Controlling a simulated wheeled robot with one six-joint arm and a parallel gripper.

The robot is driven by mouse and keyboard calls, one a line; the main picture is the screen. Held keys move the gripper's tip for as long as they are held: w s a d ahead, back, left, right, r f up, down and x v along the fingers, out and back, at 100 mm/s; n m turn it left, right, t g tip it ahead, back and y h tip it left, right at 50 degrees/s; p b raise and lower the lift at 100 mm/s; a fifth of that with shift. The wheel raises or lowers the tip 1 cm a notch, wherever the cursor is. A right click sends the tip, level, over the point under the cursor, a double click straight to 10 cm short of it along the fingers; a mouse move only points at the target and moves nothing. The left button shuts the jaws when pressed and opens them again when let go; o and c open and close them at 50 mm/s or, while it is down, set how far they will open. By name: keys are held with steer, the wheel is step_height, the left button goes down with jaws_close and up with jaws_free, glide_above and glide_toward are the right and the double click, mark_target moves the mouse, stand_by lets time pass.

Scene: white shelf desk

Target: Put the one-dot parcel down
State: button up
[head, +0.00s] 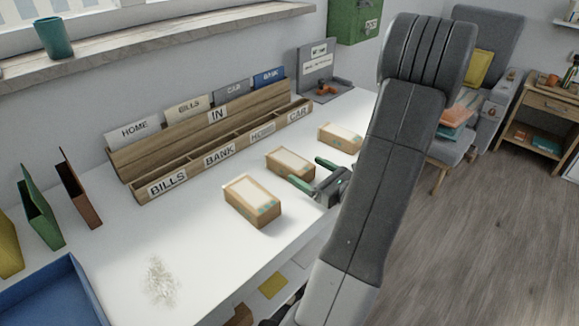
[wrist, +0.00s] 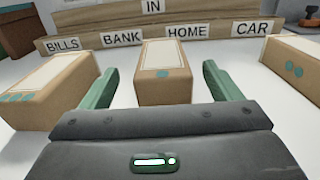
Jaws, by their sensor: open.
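The one-dot parcel (wrist: 165,88), a brown box with a pale top label and one teal dot on its near end, rests flat on the white desk. It is the middle of three parcels, and in the head view (head: 291,164) it stands in front of the wooden letter rack. My gripper (wrist: 160,72) is open, with green fingers on either side of the parcel's near end. A gap shows between each finger and the box. In the head view my gripper (head: 306,171) is low over the desk at the parcel's near end.
A parcel with several dots (wrist: 45,90) stands to the left and a two-dot parcel (wrist: 295,68) to the right. The letter rack (head: 225,150) stands behind. A blue tray (head: 50,295) is at front left. The desk's front left is clear apart from a pale speckled patch (head: 160,282).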

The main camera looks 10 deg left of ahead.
mark_target(296, 163)
steer(key=shift+x, duration=2.8)
steer(key=shift+w+d+f, duration=0.1)
steer(key=shift+f, duration=0.05)
steer(key=c, duration=1.2)
steer(key=shift+c, duration=0.5)
